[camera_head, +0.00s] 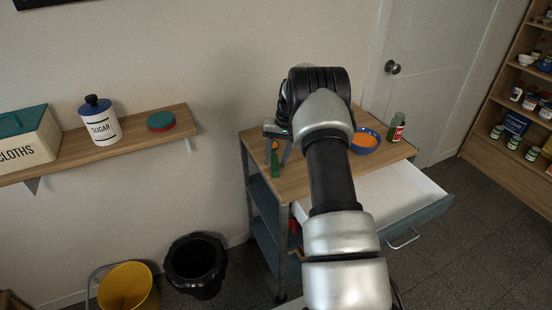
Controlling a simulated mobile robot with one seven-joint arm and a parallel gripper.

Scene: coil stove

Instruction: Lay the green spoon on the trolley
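The trolley (400,149) has a wooden top and dark sides, and its drawer (400,195) is pulled open. My gripper (277,153) is over the left part of the trolley top, with its fingers pointing down and apart. A slim green thing (275,165) with an orange upper part shows between and just below the fingers. It is too small to tell whether this is the green spoon or whether a finger touches it. No other thing in view is clearly the spoon. My arm hides the middle of the trolley top and part of the drawer.
A blue bowl (370,138) with orange contents and a green jar (397,127) stand on the trolley's right. A wall shelf (150,133) holds a sugar canister (99,121), a cloths box (27,137) and a round tin (160,121). A black bin (195,270) and yellow bucket (127,289) stand below.

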